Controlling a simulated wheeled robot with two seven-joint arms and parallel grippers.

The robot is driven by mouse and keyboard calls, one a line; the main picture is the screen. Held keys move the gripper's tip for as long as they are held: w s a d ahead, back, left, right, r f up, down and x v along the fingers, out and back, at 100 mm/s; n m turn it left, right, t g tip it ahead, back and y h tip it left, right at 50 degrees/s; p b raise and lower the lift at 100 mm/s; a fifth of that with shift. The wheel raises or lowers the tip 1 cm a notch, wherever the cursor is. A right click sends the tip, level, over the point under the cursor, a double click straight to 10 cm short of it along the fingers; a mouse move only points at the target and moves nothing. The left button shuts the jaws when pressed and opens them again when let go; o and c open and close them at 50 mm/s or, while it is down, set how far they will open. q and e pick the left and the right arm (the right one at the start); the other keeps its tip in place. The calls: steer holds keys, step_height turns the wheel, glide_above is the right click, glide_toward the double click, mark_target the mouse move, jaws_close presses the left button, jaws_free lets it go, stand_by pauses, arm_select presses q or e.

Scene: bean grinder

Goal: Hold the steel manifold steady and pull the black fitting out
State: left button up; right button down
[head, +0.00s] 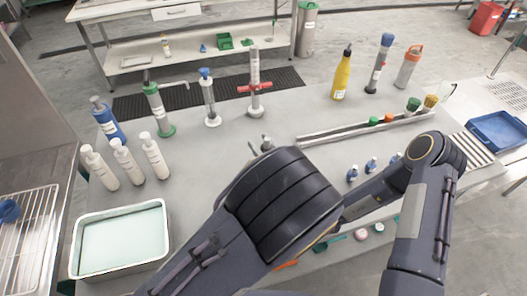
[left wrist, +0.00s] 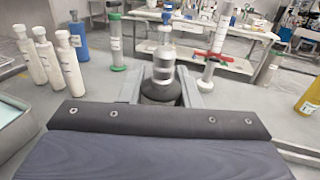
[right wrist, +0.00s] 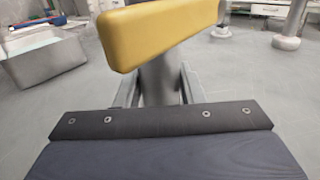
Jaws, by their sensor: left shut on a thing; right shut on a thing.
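My left gripper (left wrist: 163,88) is shut on a dark rounded piece (left wrist: 160,92) in the left wrist view. A banded silver cylinder (left wrist: 164,68) shows directly above it; I cannot tell whether the two are joined. In the head view, the left gripper's tips (head: 261,146) show just past my dark wrist. My right gripper (right wrist: 159,90) is shut on a dark grey upright piece (right wrist: 159,80) in the right wrist view. A yellow block (right wrist: 165,32) sits across its top. I cannot surely tell which held piece is the manifold or the fitting. My arm hides the right gripper in the head view.
White bottles (head: 126,163), a blue bottle (head: 108,122) and a metal tray (head: 122,240) stand at the left. A green-topped dispenser (head: 157,108), a red-handled cylinder (head: 255,86) and a yellow bottle (head: 342,76) stand farther back. A blue bin (head: 497,131) lies at the right.

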steer(key=c, duration=0.9)
jaws_free()
arm_select(q)
step_height(320, 180, up, 7)
steer(key=shift+r, duration=0.2)
arm_select(e)
steer(key=shift+o, duration=0.2)
